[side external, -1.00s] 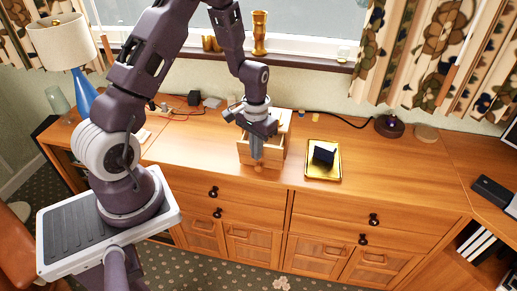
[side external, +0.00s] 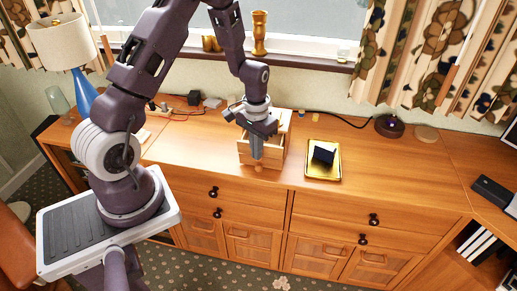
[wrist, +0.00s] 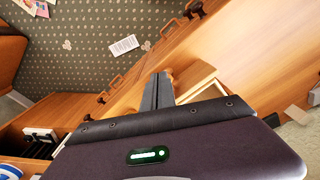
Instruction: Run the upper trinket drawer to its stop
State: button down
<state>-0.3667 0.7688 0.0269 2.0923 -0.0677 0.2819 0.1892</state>
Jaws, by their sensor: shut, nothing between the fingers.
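The small wooden trinket chest (side external: 283,117) stands on the long sideboard, partly hidden behind my gripper (side external: 257,155). Its upper drawer (side external: 274,155) appears pulled part way out toward the sideboard's front, but how far is unclear. A round wooden knob (side external: 259,168) shows just below my fingertips. In the wrist view, my gripper (wrist: 160,76) is shut, with its fingers together and empty. The fingers are close beside the drawer (wrist: 196,88) and the knob (wrist: 168,72); whether they touch is unclear. My gripper body hides much of the chest there.
A yellow tray (side external: 312,174) holding a dark block (side external: 324,155) lies right of the chest. Cables and small boxes (side external: 194,98) are behind it to the left. A dark round object (side external: 390,126) stands at the back right.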

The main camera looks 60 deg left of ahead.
jog(key=shift+w+a, duration=1.25)
jog(key=shift+w, duration=0.05)
jog(key=shift+w+a, duration=0.2)
jog(key=shift+s+d, duration=0.55)
notch_tip(320, 180, up, 7)
dwell(0.4)
